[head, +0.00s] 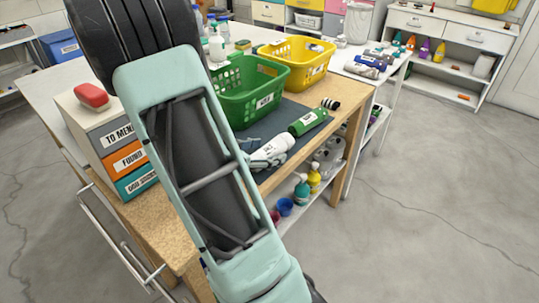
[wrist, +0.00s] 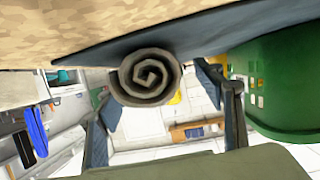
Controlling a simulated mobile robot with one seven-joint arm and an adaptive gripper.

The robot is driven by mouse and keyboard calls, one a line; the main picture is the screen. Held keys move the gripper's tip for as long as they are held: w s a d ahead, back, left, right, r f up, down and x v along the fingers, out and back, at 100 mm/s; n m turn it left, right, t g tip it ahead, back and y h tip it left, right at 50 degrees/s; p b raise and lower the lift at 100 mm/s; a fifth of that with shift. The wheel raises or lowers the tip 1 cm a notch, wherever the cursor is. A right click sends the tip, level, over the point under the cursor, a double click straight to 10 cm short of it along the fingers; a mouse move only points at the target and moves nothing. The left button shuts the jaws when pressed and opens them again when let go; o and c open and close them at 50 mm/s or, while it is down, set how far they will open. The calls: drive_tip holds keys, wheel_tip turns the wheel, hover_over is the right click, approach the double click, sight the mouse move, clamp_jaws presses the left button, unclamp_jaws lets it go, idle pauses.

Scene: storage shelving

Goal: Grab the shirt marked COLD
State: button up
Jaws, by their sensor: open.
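In the head view several rolled cloths lie on a dark mat on the wooden table. One is a white roll (head: 274,147) with a label, another a green roll (head: 306,122) with a label; I cannot read either label surely, so I cannot tell which says COLD. In the wrist view the spiral end of a greyish-beige roll (wrist: 150,78) shows between the fingers of my gripper (wrist: 160,97). The fingers are apart, one on each side of it; contact is unclear. No label shows there.
A green basket (head: 250,92) stands behind the rolls, close to one finger in the wrist view (wrist: 285,90). A yellow basket (head: 301,68) is beyond it. Labelled drawers (head: 118,150) with a red object on top stand at the left. Bottles (head: 302,190) sit on the shelf below.

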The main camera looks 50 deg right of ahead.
drive_tip(key=shift+x, duration=0.85)
drive_tip(key=shift+c, duration=0.3)
drive_tip(key=shift+r, duration=0.1)
drive_tip(key=c, duration=1.3)
